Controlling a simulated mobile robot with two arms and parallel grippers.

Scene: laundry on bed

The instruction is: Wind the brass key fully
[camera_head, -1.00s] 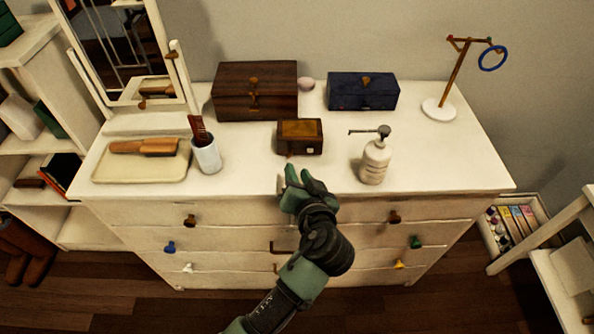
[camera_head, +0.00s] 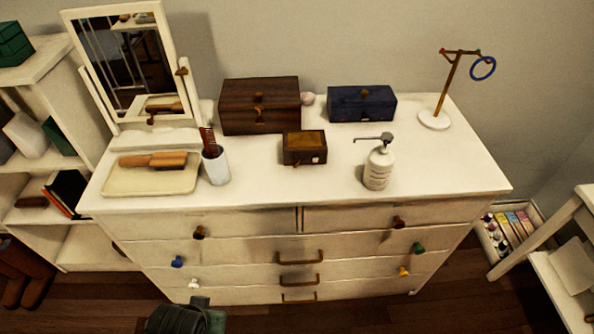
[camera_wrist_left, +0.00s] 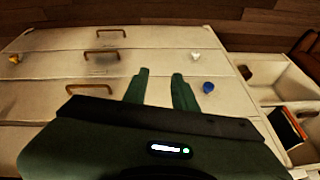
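No brass key can be told for certain. A small brown box with a brass-coloured top (camera_head: 304,146) sits mid-dresser, with a small pale spot on its front. Behind it, a larger dark wooden box (camera_head: 235,105) has a brass-coloured knob (camera_head: 258,96) on its lid and a fitting on its front. A dark blue box (camera_head: 345,105) with a small gold knob stands to the right. My left gripper (camera_wrist_left: 160,73) is open and empty, in front of the drawers and away from the boxes. Part of it shows at the head view's bottom edge. My right gripper is not in view.
The dresser top (camera_head: 440,175) also holds a pump bottle (camera_head: 378,168), a cup with a comb (camera_head: 215,166), a tray with a brush (camera_head: 120,183), a mirror (camera_head: 125,62) and a ring stand (camera_head: 435,119). The front middle is clear. Drawer knobs and handles stick out.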

